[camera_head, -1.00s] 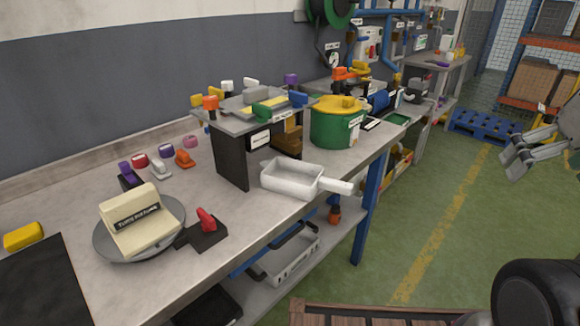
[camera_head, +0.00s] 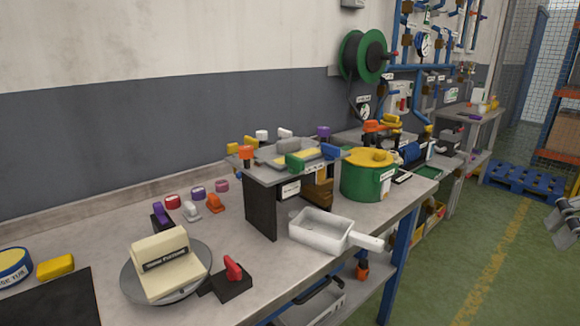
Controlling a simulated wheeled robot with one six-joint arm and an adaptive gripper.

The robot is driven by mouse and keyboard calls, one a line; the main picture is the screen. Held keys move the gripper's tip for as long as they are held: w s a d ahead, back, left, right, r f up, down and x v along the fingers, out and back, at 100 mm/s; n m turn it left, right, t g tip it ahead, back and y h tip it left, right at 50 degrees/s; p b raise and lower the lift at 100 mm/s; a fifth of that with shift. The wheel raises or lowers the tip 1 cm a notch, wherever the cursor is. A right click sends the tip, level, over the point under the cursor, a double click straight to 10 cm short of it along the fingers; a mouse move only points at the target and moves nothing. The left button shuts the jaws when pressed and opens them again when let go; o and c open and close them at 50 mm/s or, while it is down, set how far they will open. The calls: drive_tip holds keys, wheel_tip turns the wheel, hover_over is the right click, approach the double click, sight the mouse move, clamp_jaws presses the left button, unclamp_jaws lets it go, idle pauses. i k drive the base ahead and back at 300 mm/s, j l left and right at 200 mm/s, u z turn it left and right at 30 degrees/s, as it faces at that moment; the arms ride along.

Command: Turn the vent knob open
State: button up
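I cannot tell for sure which part is the vent knob, as the labels are too small to read. A red knob (camera_head: 232,268) stands upright on a small black block beside the round grey turntable (camera_head: 133,277) on the near bench. A green pot with a yellow lid (camera_head: 368,175) stands farther along the bench. My gripper (camera_head: 562,224) is at the right edge, partly cut off, over the floor and well away from the bench. Its grey fingers look apart and empty.
A grey raised shelf (camera_head: 262,175) with coloured handles stands mid-bench, with a white scoop-like tray (camera_head: 321,232) before it. Several small coloured knobs lie behind the turntable. A green hose reel (camera_head: 364,56) and blue pipes are on the wall.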

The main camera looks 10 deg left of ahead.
sight(262, 136)
drive_tip(key=i+u, duration=0.1)
drive_tip(key=u, duration=0.3)
drive_tip(key=i+l+u, duration=0.1)
drive_tip(key=u, duration=0.75)
drive_tip(key=i+l+u, duration=0.1)
drive_tip(key=u, duration=0.3)
drive_tip(key=l, duration=0.1)
